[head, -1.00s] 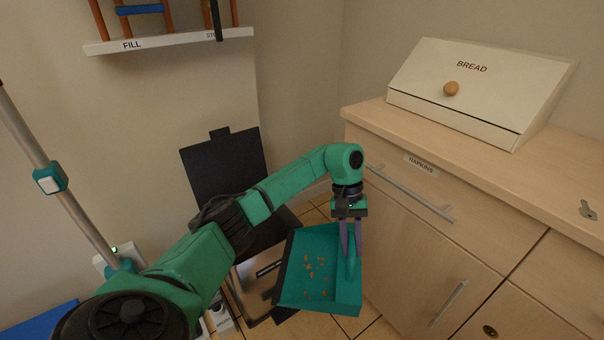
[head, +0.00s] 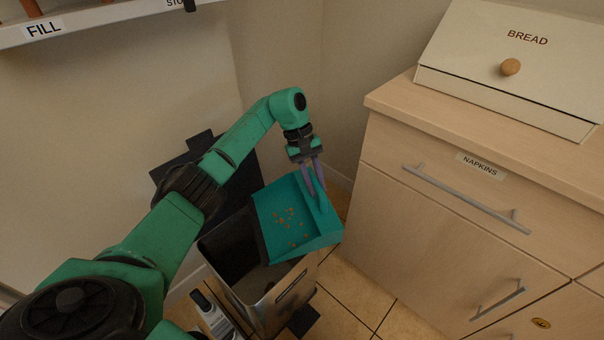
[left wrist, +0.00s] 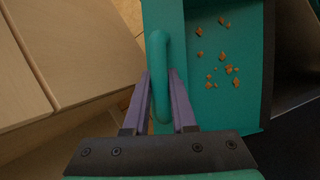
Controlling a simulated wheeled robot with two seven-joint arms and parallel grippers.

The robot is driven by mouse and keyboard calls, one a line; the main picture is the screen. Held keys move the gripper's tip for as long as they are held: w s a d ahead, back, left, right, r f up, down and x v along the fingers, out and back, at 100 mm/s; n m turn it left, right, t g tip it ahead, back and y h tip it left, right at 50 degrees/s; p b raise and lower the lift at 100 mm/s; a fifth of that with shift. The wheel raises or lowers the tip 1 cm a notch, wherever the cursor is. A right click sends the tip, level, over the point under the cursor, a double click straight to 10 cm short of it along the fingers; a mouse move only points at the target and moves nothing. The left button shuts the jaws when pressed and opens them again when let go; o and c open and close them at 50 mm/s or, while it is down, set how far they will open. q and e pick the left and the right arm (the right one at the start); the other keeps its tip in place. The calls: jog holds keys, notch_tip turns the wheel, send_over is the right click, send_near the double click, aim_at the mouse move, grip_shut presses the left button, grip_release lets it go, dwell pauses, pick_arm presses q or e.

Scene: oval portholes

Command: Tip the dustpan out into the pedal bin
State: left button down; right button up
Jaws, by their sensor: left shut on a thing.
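The teal dustpan (head: 285,222) carries several small orange-brown crumbs (head: 289,218) on its floor. My left gripper (head: 318,190) is shut on the dustpan's handle; the left wrist view shows the purple fingers on either side of the looped handle (left wrist: 159,75). The pedal bin (head: 273,300) is a steel box with a dark inside, and its black lid (head: 200,150) stands up at the back. The dustpan is over the bin's right part, with its dark front lip towards the opening. The crumbs lie in the pan in the left wrist view too. My right gripper is not in view.
A wooden cabinet with a napkins drawer (head: 440,185) stands close on the right, with a bread box (head: 520,75) on top. A shelf marked FILL (head: 70,27) hangs at upper left. A white bottle-like object (head: 213,313) stands left of the bin. Tiled floor (head: 350,290) is clear between bin and cabinet.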

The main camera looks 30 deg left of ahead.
pick_arm(q)
jog(key=shift+s+r, duration=0.25)
jog(key=shift+r, duration=0.2)
jog(key=shift+s+a+r+t+h+p, duration=0.4)
jog(key=shift+s+r+t+p, duration=0.15)
jog(key=shift+r, duration=0.15)
jog(key=s+a+r+m+t+h+b, duration=0.1)
jog(key=s+a+r+t+h+b, duration=0.2)
jog(key=s+a+r+b, duration=0.3)
jog(key=h+b, duration=0.1)
jog(key=b, duration=0.3)
jog(key=shift+r+m, duration=0.15)
jog(key=shift+m, duration=0.15)
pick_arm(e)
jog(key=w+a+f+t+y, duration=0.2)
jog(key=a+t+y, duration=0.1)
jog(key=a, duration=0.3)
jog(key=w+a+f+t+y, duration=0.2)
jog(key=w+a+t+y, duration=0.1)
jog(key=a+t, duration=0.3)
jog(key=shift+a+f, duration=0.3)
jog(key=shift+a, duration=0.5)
pick_arm(q)
jog(key=shift+t, duration=0.25)
